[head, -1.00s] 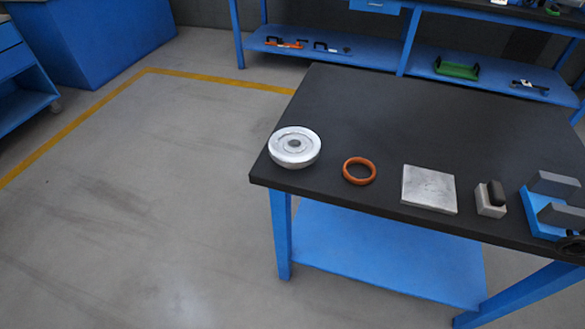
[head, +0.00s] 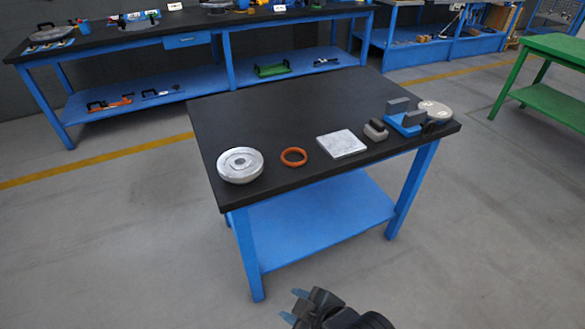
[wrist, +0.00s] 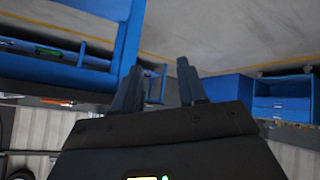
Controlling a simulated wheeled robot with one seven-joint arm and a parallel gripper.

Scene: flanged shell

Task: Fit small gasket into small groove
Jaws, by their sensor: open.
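An orange ring (head: 293,157), the only gasket-like thing I see, lies flat on the black table top. A round silvery flanged shell (head: 240,165) stands to its left near the table's corner, with a circular recess and a hub on its upper face. I cannot make out a separate small groove at this distance. My gripper (head: 293,306) is low in front of the table, below the table top and well apart from the ring and shell. In the wrist view my gripper (wrist: 158,85) has its two fingers spread with nothing between them.
The table's back left is bare. A green table (head: 555,90) stands at right.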

